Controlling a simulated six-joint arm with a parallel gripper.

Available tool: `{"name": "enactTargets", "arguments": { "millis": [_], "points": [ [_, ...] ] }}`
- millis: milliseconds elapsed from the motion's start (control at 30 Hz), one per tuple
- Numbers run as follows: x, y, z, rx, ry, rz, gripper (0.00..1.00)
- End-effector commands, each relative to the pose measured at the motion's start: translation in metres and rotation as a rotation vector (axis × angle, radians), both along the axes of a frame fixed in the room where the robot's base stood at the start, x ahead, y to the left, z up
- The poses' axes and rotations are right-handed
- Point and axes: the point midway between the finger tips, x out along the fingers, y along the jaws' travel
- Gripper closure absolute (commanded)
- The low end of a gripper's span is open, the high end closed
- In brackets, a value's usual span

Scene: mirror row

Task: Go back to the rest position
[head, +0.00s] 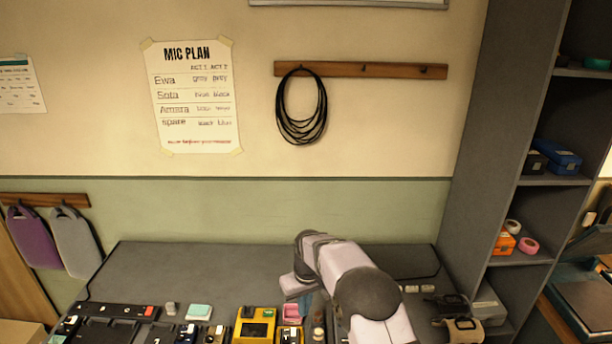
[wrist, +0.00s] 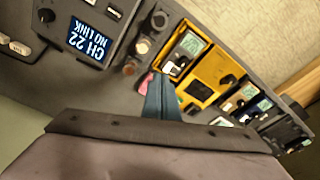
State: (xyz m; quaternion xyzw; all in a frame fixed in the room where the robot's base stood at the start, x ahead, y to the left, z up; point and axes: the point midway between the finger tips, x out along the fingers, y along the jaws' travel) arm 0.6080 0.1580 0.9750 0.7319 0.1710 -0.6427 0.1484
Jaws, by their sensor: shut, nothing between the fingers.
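My gripper (wrist: 158,78) shows in the wrist view as two dark teal fingers pressed together, with nothing between them. Its tips are over the grey table, in front of a small pink item (wrist: 145,84) and beside the yellow unit (wrist: 198,78). In the head view my arm reaches over the table's right half. The fingertips cannot be made out there. The yellow unit (head: 255,325) stands just left of the arm, with a pink-topped pack (head: 291,312) next to it.
A dark receiver (wrist: 92,30) reads "CH 22 NO LINK". Several small devices line the table's front, including a mint-topped one (head: 199,311). A grey shelf (head: 505,150) stands right. A black cable (head: 302,115) hangs on the wall rail. The table's back left (head: 190,265) is clear.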

Motion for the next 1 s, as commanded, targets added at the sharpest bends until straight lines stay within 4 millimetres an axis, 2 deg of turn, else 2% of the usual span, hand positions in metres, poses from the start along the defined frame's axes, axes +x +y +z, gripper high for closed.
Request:
{"name": "enactTargets", "arguments": {
  "millis": [100,267,500,700,800,900,1000],
  "points": [
    [-0.025,-0.028,0.027,-0.004,0.012,-0.058,1.0],
    [-0.072,-0.065,0.054,-0.012,0.034,-0.143,1.0],
    [-0.163,-0.113,0.08,-0.021,0.07,-0.268,1.0],
    [-0.244,-0.141,0.084,-0.028,0.096,-0.363,1.0],
    [-0.277,-0.149,0.082,-0.031,0.108,-0.399,1.0],
    [-0.303,-0.154,0.078,-0.032,0.117,-0.425,1.0],
    [-0.318,-0.157,0.076,-0.034,0.122,-0.441,1.0]
  ]
}}
